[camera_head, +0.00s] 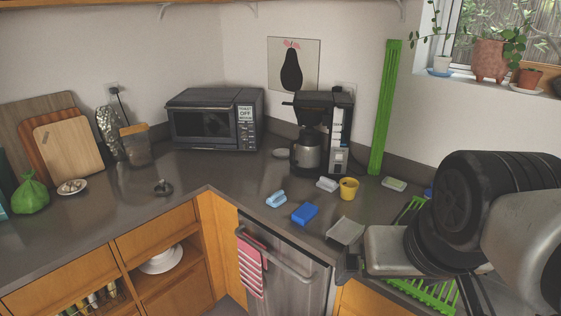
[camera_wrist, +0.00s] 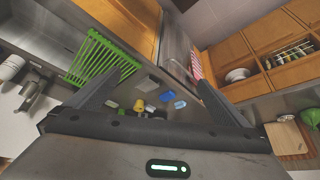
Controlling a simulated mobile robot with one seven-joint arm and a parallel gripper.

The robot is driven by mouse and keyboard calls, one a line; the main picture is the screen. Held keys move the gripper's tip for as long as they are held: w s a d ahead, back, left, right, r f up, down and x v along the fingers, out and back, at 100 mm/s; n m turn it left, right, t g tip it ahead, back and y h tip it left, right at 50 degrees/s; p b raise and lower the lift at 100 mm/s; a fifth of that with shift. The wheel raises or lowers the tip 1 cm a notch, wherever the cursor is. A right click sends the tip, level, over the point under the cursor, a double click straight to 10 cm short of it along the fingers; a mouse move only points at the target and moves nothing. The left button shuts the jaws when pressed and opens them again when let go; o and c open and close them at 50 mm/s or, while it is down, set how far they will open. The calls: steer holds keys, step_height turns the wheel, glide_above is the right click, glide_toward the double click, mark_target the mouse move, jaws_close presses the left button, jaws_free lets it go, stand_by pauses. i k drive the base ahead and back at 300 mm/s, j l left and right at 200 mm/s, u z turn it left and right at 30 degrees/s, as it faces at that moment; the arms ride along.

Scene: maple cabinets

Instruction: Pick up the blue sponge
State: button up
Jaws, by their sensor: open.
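The blue sponge (camera_head: 304,214) lies flat on the dark counter, near its front edge above the dishwasher. It also shows in the wrist view (camera_wrist: 167,96), between and beyond my fingers. My gripper (camera_head: 346,266) is at the lower right of the head view, to the right of the sponge and apart from it. In the wrist view my gripper (camera_wrist: 158,84) has its two fingers spread wide with nothing between them.
A coffee maker (camera_head: 320,132) and toaster oven (camera_head: 214,119) stand behind. A green rack (camera_head: 432,292) is at right. The left counter has free room.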

mark_target(306, 213)
steer(key=u, duration=0.2)
steer(key=i+j+z, duration=0.25)
steer(key=i+j, duration=0.15)
steer(key=j, duration=0.2)
steer(key=i+j+z, duration=0.15)
steer(key=j, duration=0.15)
steer(key=i+j+z, duration=0.15)
steer(key=j, duration=0.2)
steer(key=i+j+z, duration=0.1)
steer(key=j, duration=0.25)
steer(key=i+j+z, duration=0.15)
steer(key=j, duration=0.25)
steer(key=i+j+z, duration=0.15)
steer(key=j, duration=0.2)
